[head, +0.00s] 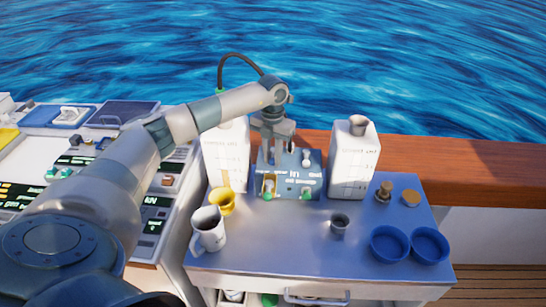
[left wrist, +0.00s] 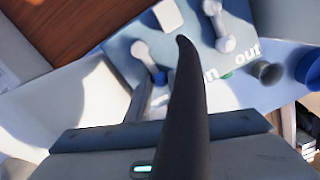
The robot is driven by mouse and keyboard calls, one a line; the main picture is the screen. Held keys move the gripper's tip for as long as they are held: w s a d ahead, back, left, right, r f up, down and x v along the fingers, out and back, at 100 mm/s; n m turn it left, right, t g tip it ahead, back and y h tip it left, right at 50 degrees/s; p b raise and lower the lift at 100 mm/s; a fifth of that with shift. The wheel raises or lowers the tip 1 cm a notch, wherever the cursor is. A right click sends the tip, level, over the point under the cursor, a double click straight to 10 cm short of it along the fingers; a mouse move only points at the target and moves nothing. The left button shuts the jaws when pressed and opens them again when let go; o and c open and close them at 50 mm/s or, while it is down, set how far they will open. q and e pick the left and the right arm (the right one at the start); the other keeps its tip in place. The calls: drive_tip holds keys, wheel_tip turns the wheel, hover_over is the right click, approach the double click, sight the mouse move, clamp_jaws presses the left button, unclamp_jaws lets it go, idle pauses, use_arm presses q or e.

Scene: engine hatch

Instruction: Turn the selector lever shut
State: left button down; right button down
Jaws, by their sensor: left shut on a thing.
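A blue-grey valve box (head: 312,182) stands on the table between two white containers. It has lettering, of which "out" reads clearly in the left wrist view (left wrist: 195,80). Two pale levers sit on its top: a free lever (head: 306,158), also in the left wrist view (left wrist: 221,28), and a near lever (left wrist: 148,60). My left gripper (head: 272,158) reaches down over the box's left part and is shut on the near lever's end. Its fingertips are partly hidden by a dark curved hose (left wrist: 186,110) in the left wrist view. My right gripper is not in view.
White containers (head: 352,165) (head: 226,158) flank the box. The black hose (head: 240,57) arches from the left one behind my wrist. A white jug (head: 208,232), yellow cup (head: 221,201), grey cup (head: 339,224) and blue bowls (head: 390,245) stand in front. The table's front middle is clear.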

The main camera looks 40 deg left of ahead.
sight(272, 159)
use_arm(q)
drive_tip(key=shift+r, duration=0.1)
drive_tip(key=c, duration=1.6)
unclamp_jaws()
drive_tip(key=shift+o, duration=0.2)
